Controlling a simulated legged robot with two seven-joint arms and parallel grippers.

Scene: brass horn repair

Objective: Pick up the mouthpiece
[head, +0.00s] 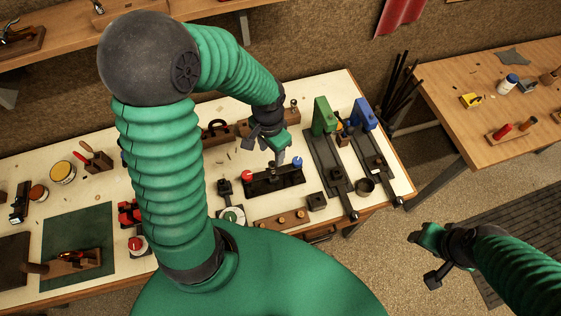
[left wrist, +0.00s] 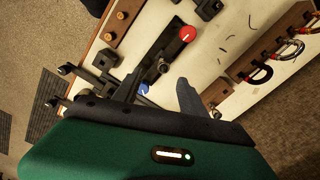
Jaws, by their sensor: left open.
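A small mouthpiece (left wrist: 162,67) with a round, metallic-looking end sits on a dark stand (left wrist: 150,52) between a red knob (left wrist: 187,34) and a blue knob (left wrist: 144,89). In the head view the stand (head: 262,188) lies on the right half of the white bench, with the mouthpiece (head: 272,168) small near its middle. My left gripper (head: 271,150) is open and empty, just above and behind the stand. In the left wrist view its two fingers (left wrist: 160,82) stand apart, with the mouthpiece just beyond them.
A green-topped clamp (head: 324,116) and a blue-topped one (head: 364,114) stand right of the stand. A wooden block with brown pegs (head: 283,219) lies in front. A rack of ring-shaped tools (left wrist: 270,57) stands behind. A second table (head: 480,80) is at the right.

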